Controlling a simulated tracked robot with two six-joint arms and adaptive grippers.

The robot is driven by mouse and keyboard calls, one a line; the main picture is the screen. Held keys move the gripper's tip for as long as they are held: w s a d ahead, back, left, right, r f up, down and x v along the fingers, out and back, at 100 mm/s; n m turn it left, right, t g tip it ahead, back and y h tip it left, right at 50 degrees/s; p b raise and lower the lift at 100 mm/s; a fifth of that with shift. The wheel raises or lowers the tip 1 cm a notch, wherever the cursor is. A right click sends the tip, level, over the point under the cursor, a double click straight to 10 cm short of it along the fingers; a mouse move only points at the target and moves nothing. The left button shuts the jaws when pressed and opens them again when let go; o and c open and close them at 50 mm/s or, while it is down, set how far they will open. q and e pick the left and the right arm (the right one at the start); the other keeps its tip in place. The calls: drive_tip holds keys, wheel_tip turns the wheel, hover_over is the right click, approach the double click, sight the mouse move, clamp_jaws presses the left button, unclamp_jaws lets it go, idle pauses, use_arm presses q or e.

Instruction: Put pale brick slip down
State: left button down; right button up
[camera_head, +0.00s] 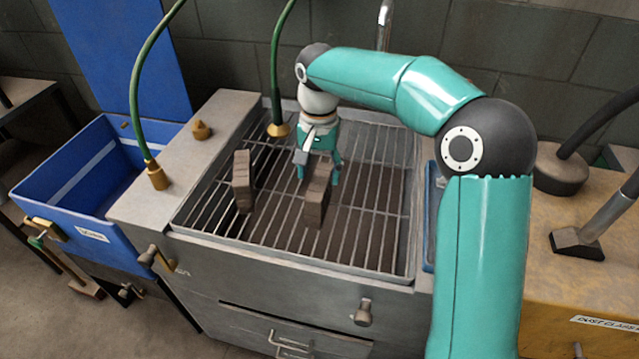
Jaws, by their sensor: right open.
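Two grey-brown brick slips stand on the wire rack of the grey basin (375,225). One slip (243,180) stands upright on the left part of the rack, apart from my gripper. The other slip (316,205) is near the rack's middle, directly under my right gripper (318,174). My right gripper points down with its jaws open, its fingers around the upper end of this slip. Whether a finger still touches it I cannot tell. Both slips look similar in tone, so I cannot tell which is the pale one. My left gripper is out of view.
A blue bin (85,170) stands left of the basin. Two green hoses with brass ends (157,175) (278,129) hang near the rack. A brass knob (201,130) sits on the left ledge. A yellow bench (590,275) is at right. The rack's right part is clear.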

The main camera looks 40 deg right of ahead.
wheel_tip(320, 180, up, 6)
drive_tip(key=shift+f+p, duration=0.15)
drive_tip(key=shift+p, duration=0.15)
idle(0.4)
